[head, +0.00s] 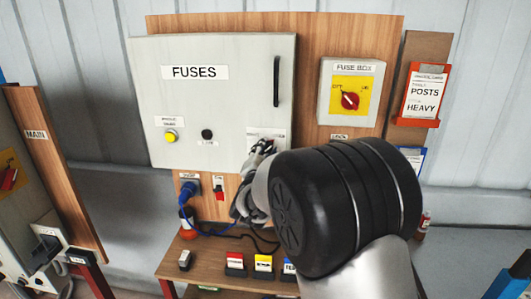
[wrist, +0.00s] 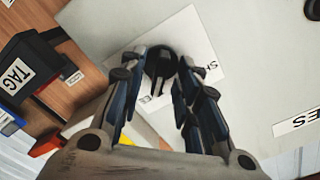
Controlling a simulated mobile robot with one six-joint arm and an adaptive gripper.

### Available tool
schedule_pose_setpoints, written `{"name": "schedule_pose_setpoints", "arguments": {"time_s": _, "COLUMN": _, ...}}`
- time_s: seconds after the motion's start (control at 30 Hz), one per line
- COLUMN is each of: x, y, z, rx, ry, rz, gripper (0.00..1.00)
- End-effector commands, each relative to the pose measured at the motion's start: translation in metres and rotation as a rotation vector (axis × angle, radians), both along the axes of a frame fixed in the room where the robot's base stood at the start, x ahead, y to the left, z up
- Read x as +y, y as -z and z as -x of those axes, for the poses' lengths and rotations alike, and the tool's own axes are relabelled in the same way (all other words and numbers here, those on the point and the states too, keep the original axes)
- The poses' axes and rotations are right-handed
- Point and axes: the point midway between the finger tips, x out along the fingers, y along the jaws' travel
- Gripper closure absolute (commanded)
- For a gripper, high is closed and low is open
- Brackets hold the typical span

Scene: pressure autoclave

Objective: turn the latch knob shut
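The latch knob (wrist: 160,62) is black and sits on a white label plate (wrist: 195,40) on the grey fuse cabinet door, in the wrist view. Part of a word beginning "SH" shows on the plate. My gripper (wrist: 161,72) is open, with one finger on each side of the knob. The right finger is very close to it; I cannot tell whether it touches.
The fuse cabinet door (head: 215,95) has a black vertical handle (head: 277,82), a yellow button (head: 170,136) and another small black knob (head: 207,134). A fuse box with a red switch (head: 350,100) is to the right. A wooden shelf (head: 205,262) with small labelled blocks stands below.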

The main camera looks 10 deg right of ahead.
Motion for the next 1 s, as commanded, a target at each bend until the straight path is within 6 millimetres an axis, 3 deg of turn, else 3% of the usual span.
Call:
{"name": "schedule_pose_setpoints", "arguments": {"time_s": 0.1, "x": -0.0001, "y": 0.0, "z": 0.0002, "rx": 0.0, "ry": 0.0, "rz": 0.0, "gripper": 0.71}}
{"name": "schedule_pose_setpoints", "arguments": {"time_s": 0.53, "x": 0.0, "y": -0.0001, "z": 0.0005, "rx": 0.0, "ry": 0.0, "rz": 0.0, "gripper": 1.0}}
{"name": "schedule_pose_setpoints", "arguments": {"time_s": 1.0, "x": 0.0002, "y": -0.0004, "z": 0.0005, "rx": 0.008, "ry": 0.001, "rz": 0.026, "gripper": 1.0}}
